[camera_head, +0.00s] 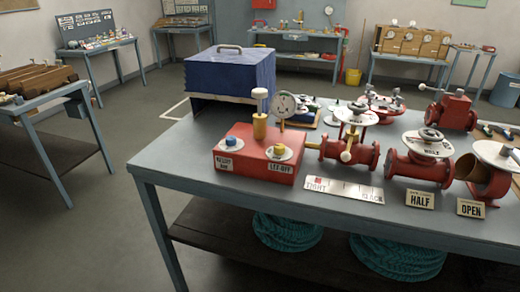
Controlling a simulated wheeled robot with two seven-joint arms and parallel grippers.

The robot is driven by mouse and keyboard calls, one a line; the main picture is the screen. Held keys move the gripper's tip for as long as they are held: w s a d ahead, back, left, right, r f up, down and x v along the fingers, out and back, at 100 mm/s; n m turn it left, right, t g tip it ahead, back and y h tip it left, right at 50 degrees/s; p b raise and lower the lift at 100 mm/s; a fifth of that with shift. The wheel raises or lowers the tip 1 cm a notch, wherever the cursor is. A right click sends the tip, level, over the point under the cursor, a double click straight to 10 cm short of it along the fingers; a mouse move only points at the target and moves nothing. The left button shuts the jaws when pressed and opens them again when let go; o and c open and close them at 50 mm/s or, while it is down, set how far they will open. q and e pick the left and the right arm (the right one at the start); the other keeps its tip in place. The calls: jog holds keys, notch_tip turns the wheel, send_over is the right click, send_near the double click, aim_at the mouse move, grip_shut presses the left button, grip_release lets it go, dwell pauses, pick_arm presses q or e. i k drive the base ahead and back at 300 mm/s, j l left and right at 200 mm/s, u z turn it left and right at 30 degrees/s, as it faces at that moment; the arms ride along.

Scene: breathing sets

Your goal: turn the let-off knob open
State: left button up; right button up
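The let-off knob (279,149) is a small yellow knob on a white round dial, on the right part of a red box's top. The red box (244,167) stands near the front left of the table, with a "LET-OFF" label (280,168) on its front below that knob. A blue knob (231,141) on a similar white dial sits to the left. A brass cylinder with a white cap (260,115) and a round gauge (283,106) rise behind the knobs. The knob's exact angle is too small to read. Neither of my grippers is in view.
Red valves with white discs (432,145) fill the table's right side. A blue case (230,73) stands behind the box. Plates reading "HALF" (420,199) and "OPEN" (471,209) stand at the front right. The tabletop (170,160) left of the box is clear.

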aim_at(278, 148)
jog(key=i+j+z, duration=0.15)
jog(key=j, duration=0.2)
jog(key=i+j+z, duration=0.1)
jog(key=i+j, duration=0.15)
jog(key=j, duration=0.15)
jog(key=i+j+z, duration=0.15)
jog(key=j, duration=0.25)
